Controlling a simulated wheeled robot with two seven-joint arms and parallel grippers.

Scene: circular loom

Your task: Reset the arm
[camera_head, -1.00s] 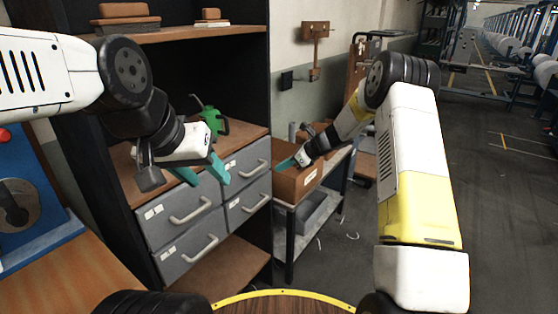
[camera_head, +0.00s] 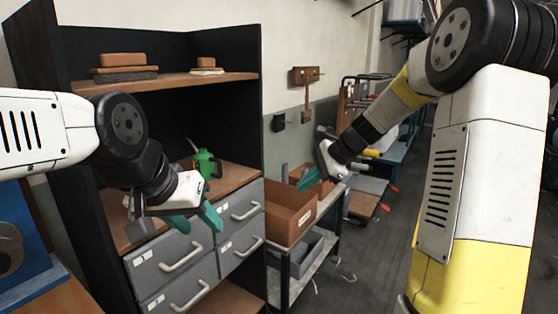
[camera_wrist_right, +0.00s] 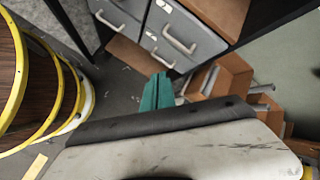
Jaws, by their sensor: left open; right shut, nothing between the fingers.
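My left gripper (camera_head: 196,222) has teal fingers, spread apart and empty. It hangs in front of the grey drawer unit (camera_head: 150,262), near the upper drawers. My right gripper (camera_head: 306,180) is shut and empty, above and beside the brown box (camera_head: 285,222) on the metal cart. In the right wrist view its teal fingers (camera_wrist_right: 157,92) are together, with drawers and boxes beyond. My right arm fills the right side of the head view.
A blue machine (camera_head: 20,250) is at the far left. Bare floor shows right of the cart.

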